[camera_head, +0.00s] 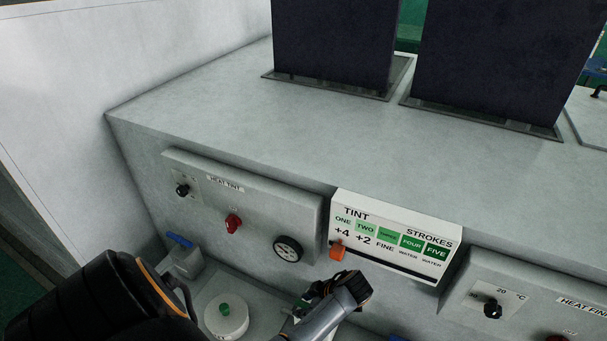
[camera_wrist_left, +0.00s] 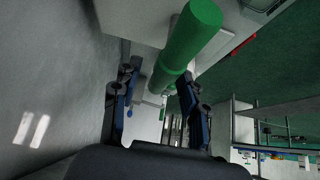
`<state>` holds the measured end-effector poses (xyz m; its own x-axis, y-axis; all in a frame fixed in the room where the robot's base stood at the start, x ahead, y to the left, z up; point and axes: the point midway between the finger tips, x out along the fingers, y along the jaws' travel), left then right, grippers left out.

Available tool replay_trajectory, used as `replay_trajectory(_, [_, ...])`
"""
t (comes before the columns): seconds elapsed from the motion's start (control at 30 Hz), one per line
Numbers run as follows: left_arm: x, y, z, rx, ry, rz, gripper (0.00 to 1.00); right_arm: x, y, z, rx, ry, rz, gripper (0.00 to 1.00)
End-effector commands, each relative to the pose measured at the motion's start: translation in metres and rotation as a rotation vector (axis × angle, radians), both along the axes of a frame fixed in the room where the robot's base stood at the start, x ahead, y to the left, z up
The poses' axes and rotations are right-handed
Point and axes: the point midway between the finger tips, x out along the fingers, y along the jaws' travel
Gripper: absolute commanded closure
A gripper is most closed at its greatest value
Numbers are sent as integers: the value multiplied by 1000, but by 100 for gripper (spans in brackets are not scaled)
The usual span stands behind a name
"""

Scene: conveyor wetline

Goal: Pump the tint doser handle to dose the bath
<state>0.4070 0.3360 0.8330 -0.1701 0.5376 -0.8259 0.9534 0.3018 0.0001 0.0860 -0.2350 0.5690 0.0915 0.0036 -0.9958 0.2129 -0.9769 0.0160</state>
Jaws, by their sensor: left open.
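The tint doser's sign (camera_head: 392,237) is a white plate reading TINT and STROKES, with an orange marker (camera_head: 338,252) at its lower left. A green cylindrical handle (camera_wrist_left: 189,38) shows large in the left wrist view, running from the upper middle down toward the gap between my fingers. My left gripper (camera_head: 336,295) is in front of the panel, just below the sign. In the wrist view my left gripper (camera_wrist_left: 160,100) is open, with a finger on each side of the handle's lower part. I cannot tell whether they touch. My right gripper is not in view.
A HEAT TINT panel (camera_head: 252,207) with a red knob (camera_head: 233,223) and a dial (camera_head: 288,249) is left of the sign. A HEAT FINISH panel (camera_head: 530,300) is at the right. A white round lid with a green knob (camera_head: 225,309) and a blue-handled valve (camera_head: 180,240) sit below.

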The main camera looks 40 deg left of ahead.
Motion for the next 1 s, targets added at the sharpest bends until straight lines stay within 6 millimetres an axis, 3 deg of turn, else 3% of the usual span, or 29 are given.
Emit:
replay_trajectory(0.5, [0, 0, 51, 0, 0, 0, 57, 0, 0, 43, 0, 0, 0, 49])
replay_trajectory(0.8, [-1, 0, 69, 1, 1, 1, 57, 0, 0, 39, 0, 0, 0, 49])
replay_trajectory(1.0, [0, 1, 70, 1, 1, 1, 57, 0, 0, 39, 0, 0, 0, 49])
